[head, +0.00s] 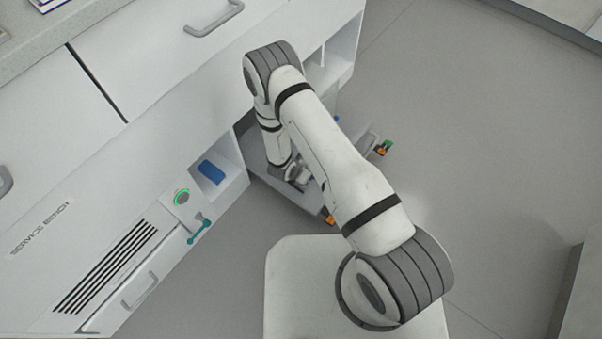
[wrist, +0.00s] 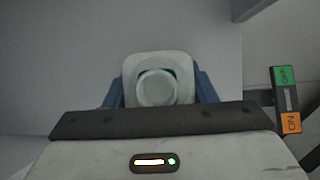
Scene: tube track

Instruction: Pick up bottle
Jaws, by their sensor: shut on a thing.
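The bottle (wrist: 157,88) shows in the wrist view from its cap end, with a pale squarish body and a round whitish cap. My gripper (wrist: 158,92) has a blue finger on each side of it and is shut on the bottle. The bottle's lower part is hidden beneath its top. In the head view my arm reaches down beside the bench, and its links hide much of the area around my gripper. I cannot clearly make out the bottle there.
The white service bench (head: 225,75) fills the left. A blue block (head: 211,172) sits in its open niche, near a green-ringed button (head: 182,197) and a teal lever (head: 198,228). A green-and-orange ON/OFF switch (wrist: 287,98) is right of my gripper. Floor at right is clear.

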